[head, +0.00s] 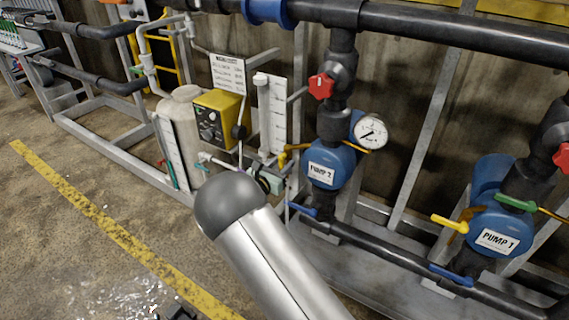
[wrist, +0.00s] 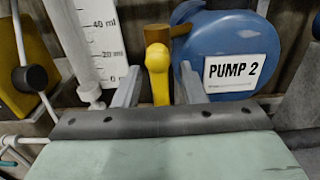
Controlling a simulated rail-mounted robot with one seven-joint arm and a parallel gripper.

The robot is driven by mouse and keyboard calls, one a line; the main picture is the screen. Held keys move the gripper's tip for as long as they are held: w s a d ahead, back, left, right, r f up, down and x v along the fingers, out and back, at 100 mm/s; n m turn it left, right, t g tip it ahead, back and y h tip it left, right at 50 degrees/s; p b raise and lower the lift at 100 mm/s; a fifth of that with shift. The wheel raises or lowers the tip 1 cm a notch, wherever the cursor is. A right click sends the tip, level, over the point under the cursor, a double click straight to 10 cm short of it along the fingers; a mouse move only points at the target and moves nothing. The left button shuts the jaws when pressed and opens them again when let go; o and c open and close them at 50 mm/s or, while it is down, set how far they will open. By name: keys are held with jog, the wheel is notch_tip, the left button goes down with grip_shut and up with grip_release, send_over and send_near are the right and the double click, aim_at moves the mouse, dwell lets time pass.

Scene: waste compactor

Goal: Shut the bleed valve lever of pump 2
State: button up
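The blue pump 2 (head: 331,165) stands right of centre in the head view, its label facing me. A yellow lever (head: 292,148) sticks out from its left side. In the wrist view this yellow lever (wrist: 157,72) stands upright beside the blue housing of pump 2 (wrist: 222,35), in front of a brass-brown fitting (wrist: 182,28). My gripper (wrist: 159,68) is open, with one grey finger on each side of the lever. Gaps show on both sides; I cannot tell how deep the lever sits between the fingers. My arm partly hides the gripper in the head view.
A yellow control box (head: 217,116) and a white scale panel (head: 272,112) stand close left of the lever. A pressure gauge (head: 370,132), a red knob (head: 321,85) and a blue lever (head: 302,210) surround pump 2. Pump 1 (head: 497,230) is farther right.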

jog(key=shift+x, duration=1)
jog(key=shift+c, duration=0.4)
grip_shut()
jog(key=shift+a, duration=0.15)
